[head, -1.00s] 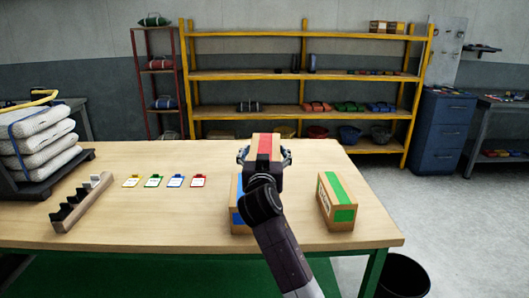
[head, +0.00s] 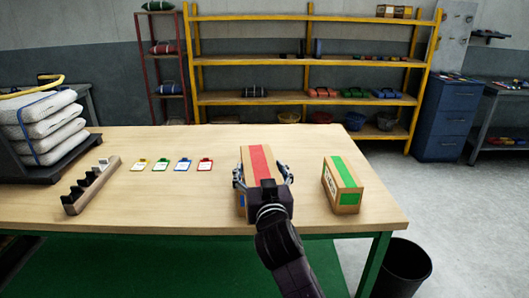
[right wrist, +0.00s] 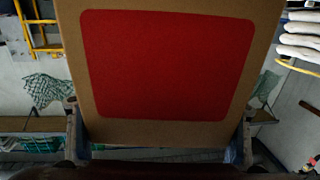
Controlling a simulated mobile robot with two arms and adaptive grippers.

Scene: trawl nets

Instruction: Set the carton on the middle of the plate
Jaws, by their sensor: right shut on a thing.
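The carton, brown with a red band (head: 260,160), is gripped in my right gripper (head: 263,177), with one finger on each side. In the right wrist view its brown face with a large red patch (right wrist: 165,65) fills the middle, between the two fingers (right wrist: 160,132). Another carton with a blue label (head: 242,200) is mostly hidden behind the held carton and my gripper; I cannot tell whether they touch. A carton with a green band (head: 341,185) stands to the right on the table. I cannot make out a plate. My left gripper is not in view.
The wooden table (head: 170,215) has free room left of the cartons. Several coloured tags lie near its middle, left of them a slotted rack (head: 92,185). White sacks (head: 45,130) are stacked at far left. A black bin (head: 404,268) stands beyond the right end.

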